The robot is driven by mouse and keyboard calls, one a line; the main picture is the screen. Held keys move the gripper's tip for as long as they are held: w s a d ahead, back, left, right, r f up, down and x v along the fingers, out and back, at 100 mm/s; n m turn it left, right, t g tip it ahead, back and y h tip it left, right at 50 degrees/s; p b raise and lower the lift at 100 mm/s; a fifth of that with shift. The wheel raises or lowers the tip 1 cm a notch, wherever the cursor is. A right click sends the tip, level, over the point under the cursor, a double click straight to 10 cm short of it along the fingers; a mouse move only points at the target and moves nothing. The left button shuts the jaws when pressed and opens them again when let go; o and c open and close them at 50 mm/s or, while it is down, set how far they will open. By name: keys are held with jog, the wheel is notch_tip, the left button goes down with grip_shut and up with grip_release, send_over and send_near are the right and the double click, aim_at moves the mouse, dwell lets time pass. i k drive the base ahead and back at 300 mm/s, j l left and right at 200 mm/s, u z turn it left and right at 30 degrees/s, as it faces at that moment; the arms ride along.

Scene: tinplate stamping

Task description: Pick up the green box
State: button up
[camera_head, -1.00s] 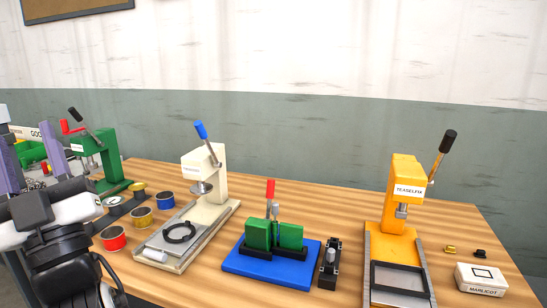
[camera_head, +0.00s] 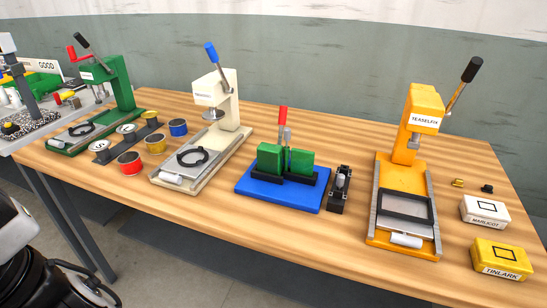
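I see no separate small green box on the table. The small boxes at the right are a white one (camera_head: 485,212) marked MARLICOT and a yellow one (camera_head: 501,258) marked TINLARK. Part of my arm shows at the lower left, away from these things; my gripper's fingertips are not in view.
A cream press (camera_head: 222,100) and a yellow press (camera_head: 412,130) stand on the wooden table (camera_head: 330,250). Red, yellow and blue tins (camera_head: 130,162) stand left of the cream press. A black fixture (camera_head: 339,190) is beside the blue base. Bare floor shows at the lower left.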

aim_at(270, 156)
jog(key=j+z, duration=0.3)
jog(key=z, duration=0.2)
jog(key=j+z, duration=0.6)
jog(key=j, duration=0.3)
jog(key=k+j+z, duration=0.2)
jog(key=j, duration=0.25)
jog(key=k+j, duration=0.1)
jog(key=j, duration=0.75)
jog(key=k+j, duration=0.15)
jog(key=j, duration=0.25)
jog(key=i+j, duration=0.3)
jog(key=i, duration=0.15)
jog(key=i+j, duration=0.25)
jog(key=i, duration=0.25)
